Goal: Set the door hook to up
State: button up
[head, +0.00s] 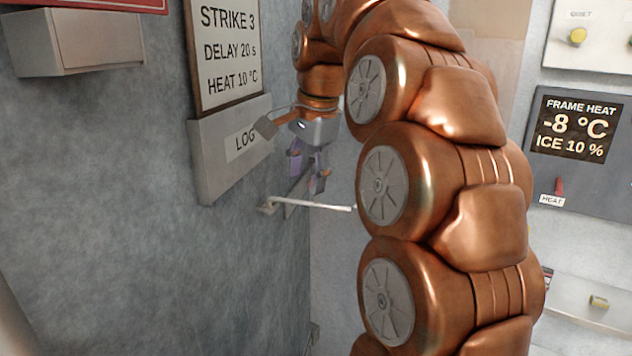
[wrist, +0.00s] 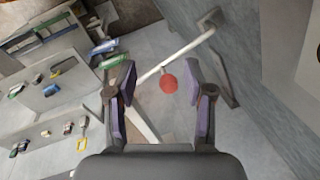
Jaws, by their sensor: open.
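The door hook (head: 315,205) is a thin pale rod fixed at a bracket on the grey wall. In the head view it lies about level, and its right end is hidden behind my arm. In the wrist view the rod (wrist: 190,48) runs slanting from the wall bracket, with a red ball (wrist: 168,83) on it. My gripper (head: 307,168) is open and empty, above the rod in the head view. In the wrist view the red ball shows between the spread purple-padded fingers of my gripper (wrist: 161,100); I cannot tell how far beyond them it is.
A LOG box (head: 220,150) and a strike notice (head: 228,50) are on the wall near my gripper. A frame heat display (head: 575,130) and a red heat switch (head: 559,187) are at the right. The wrist view shows shelves with small items (wrist: 50,95) at the left.

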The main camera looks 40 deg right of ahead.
jog(key=d+r+m, duration=0.3)
jog(key=d, duration=0.1)
jog(key=shift+t, duration=0.3)
jog(key=shift+p+x, duration=0.5)
jog(key=shift+x, duration=3.3)
jog(key=shift+w+d+r, duration=0.1)
jog(key=shift+w, duration=0.05)
grip_shut()
